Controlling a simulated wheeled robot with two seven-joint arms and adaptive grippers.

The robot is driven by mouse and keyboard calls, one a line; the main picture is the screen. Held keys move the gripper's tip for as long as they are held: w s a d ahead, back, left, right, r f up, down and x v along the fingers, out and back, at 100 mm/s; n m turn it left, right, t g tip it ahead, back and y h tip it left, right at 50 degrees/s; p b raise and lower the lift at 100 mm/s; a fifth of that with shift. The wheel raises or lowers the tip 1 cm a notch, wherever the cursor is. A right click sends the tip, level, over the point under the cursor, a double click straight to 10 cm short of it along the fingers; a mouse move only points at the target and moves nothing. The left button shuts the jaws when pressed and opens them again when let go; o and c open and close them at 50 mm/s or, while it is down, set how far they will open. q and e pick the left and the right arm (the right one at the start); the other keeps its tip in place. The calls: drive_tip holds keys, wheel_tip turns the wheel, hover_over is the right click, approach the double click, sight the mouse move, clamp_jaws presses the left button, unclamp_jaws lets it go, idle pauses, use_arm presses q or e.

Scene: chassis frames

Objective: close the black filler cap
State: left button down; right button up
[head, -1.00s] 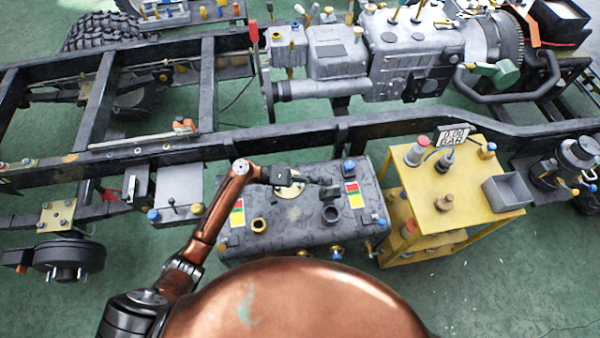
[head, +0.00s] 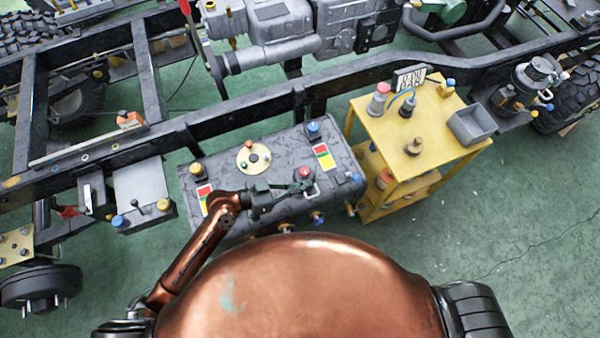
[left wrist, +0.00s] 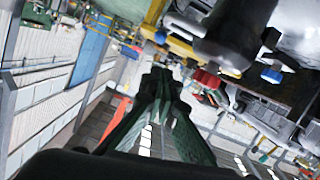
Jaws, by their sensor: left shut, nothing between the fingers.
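The filler fitting (head: 304,174) stands on the right half of the grey tank (head: 285,150) in the head view. It has a dark body and now shows a reddish top; the fingers hide part of its front side. I cannot tell how its black cap sits. My left gripper (head: 306,187) is shut and empty, its fingers level and pointing right, with the tips at the fitting's near side. Whether they touch it is unclear. The left wrist view shows the shut dark green fingers (left wrist: 160,95). My right gripper is not in view.
On the tank are a round brass plate (head: 254,157), a blue cap (head: 313,130) and coloured labels (head: 325,157). A yellow cart (head: 440,130) with a grey bin (head: 473,125) stands to the right. The black chassis rail (head: 370,72) runs behind. Open green floor lies at right.

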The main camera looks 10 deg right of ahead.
use_arm(q)
drive_tip(key=f, duration=0.1)
drive_tip(key=s+f+m+b, duration=0.1)
drive_tip(key=s+f+m+t+b, duration=0.1)
drive_tip(key=shift+d+f, duration=0.2)
drive_tip(key=shift+d, duration=0.05)
drive_tip(key=shift+s+d+f+m+t+b, duration=0.1)
drive_tip(key=shift+s+f+m+t+b, duration=0.1)
drive_tip(key=shift+f+m, duration=0.2)
drive_tip(key=shift+s+f+m+t+b, duration=0.1)
drive_tip(key=shift+f+m+b, duration=0.1)
drive_tip(key=shift+f+m, duration=0.2)
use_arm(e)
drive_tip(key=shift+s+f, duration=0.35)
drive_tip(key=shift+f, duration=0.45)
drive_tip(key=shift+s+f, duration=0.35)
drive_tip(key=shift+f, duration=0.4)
use_arm(q)
drive_tip(key=shift+r, duration=0.1)
drive_tip(key=s+a+r+p, duration=0.3)
drive_tip(key=a+r, duration=0.3)
drive_tip(key=a, duration=0.3)
drive_tip(key=shift+s, duration=0.45)
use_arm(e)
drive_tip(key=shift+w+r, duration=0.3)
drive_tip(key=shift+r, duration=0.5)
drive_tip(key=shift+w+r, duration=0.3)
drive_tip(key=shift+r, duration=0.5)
use_arm(q)
drive_tip(key=shift+r, duration=0.1)
